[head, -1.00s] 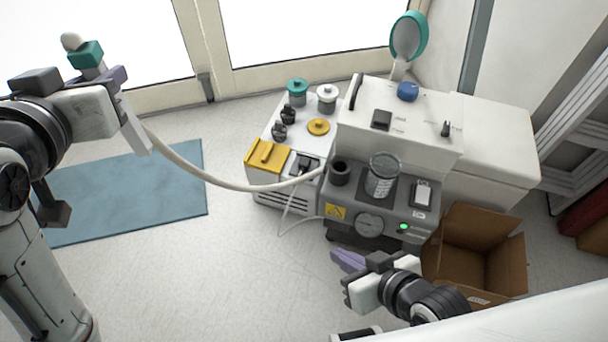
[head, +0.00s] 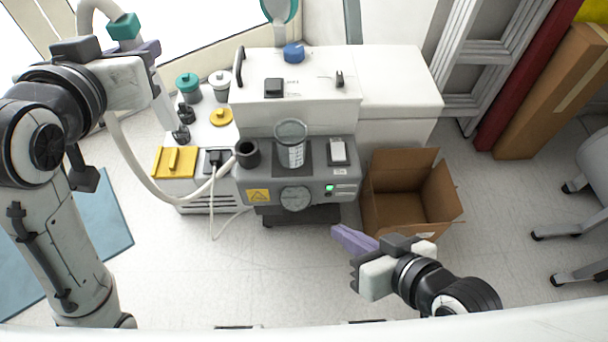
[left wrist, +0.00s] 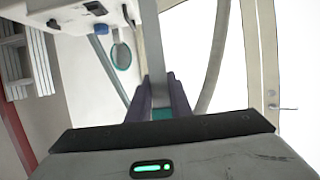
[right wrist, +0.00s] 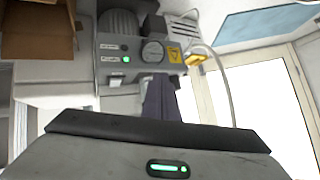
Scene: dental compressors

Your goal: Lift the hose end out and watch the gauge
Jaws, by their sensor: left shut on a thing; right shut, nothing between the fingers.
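My left gripper (head: 138,42) is shut on the teal collar of the hose end (head: 124,27), high at the upper left. The collar also shows between the purple fingers in the left wrist view (left wrist: 162,113). The pale hose (head: 135,172) loops behind my left gripper, hangs down and runs to the grey compressor unit (head: 262,186) near its dark round port (head: 247,153). The round gauge (head: 295,198) is on the unit's front and also shows in the right wrist view (right wrist: 153,52); its reading is too small to tell. My right gripper (head: 343,236) is shut and empty, in front of the unit.
An open cardboard box (head: 410,195) stands right of the unit. A yellow block (head: 174,162) and several knobs and caps sit on the white cabinet at left. A green light (head: 329,189) glows on the unit. A blue mat (head: 105,225) lies at left; front floor is clear.

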